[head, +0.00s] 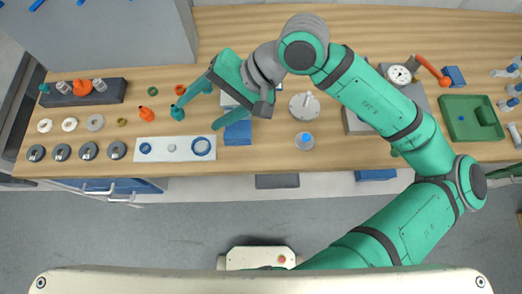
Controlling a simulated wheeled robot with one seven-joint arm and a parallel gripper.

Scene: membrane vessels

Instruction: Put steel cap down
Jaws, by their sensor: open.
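My gripper (198,118) is over the bench left of centre, with its fingers spread apart and nothing seen between them. I cannot tell for sure which piece is the steel cap. Several dark grey round caps (88,151) with light centres lie in a row at the front left of the bench. A small grey round piece (171,148) is on the white plate (183,157), between a small blue ring (145,148) and a larger blue ring (203,146). A grey metal disc (304,106) with a raised bar lies right of my gripper.
A dark rack (115,86) with small fittings stands at the back left, with pale rings (69,124) in front. An orange fitting (146,114) is left of my gripper. A blue block (238,133) lies nearby. A gauge (399,75) and green tray (470,130) are on the right.

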